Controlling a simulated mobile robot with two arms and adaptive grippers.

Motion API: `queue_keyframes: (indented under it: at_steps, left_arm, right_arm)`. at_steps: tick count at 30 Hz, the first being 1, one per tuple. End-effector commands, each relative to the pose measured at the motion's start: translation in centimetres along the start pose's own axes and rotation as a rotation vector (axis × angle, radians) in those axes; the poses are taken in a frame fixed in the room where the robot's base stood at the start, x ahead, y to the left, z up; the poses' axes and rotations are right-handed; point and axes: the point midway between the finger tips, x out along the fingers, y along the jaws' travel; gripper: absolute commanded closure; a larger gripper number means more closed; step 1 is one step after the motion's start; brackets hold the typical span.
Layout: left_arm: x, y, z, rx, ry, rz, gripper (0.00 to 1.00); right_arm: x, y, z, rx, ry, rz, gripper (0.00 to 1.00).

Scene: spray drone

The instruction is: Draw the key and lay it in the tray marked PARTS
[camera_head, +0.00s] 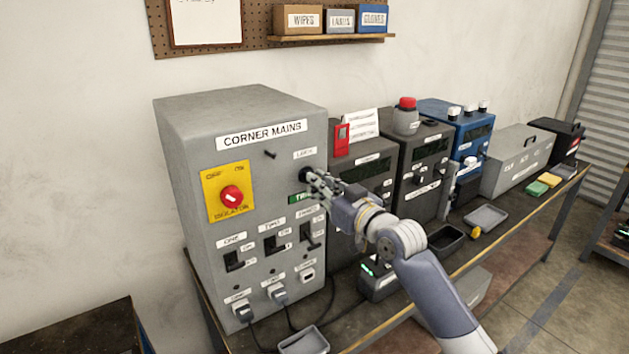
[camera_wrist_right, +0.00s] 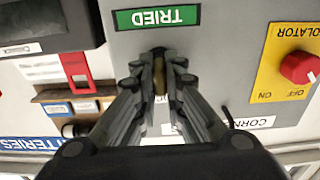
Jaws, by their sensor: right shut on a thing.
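My right gripper (camera_head: 314,184) is at the front of the grey CORNER MAINS cabinet (camera_head: 235,110), beside the green label. In the right wrist view its fingers (camera_wrist_right: 159,74) are closed around a small brassy piece, apparently the key (camera_wrist_right: 159,75), right by the panel under the green TRIED label (camera_wrist_right: 156,17). The fingers hide most of it, and I cannot tell how far it sits in the panel. Several shallow trays lie on the bench: a grey one (camera_head: 304,342) at the near edge, a black one (camera_head: 447,246) and a grey one (camera_head: 486,216) farther right. I cannot read PARTS on any.
The cabinet carries a red isolator knob (camera_head: 231,195) on a yellow plate, black switches and plugs with cables. A small box with green lights (camera_head: 377,281) stands below my right arm. More instruments, a blue unit (camera_head: 463,130) and a grey case (camera_head: 518,160) line the bench.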

Motion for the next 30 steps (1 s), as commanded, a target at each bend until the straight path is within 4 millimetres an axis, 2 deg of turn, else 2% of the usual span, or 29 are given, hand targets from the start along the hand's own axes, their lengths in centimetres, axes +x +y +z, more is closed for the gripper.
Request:
queue_keyframes:
  at_steps: [30]
  left_arm:
    - [-1.9, 0.0, -0.2, 0.001, 0.0, 0.001, 0.32]
  right_arm:
    - [-4.2, 0.1, -0.1, -0.001, 0.0, 0.001, 1.0]
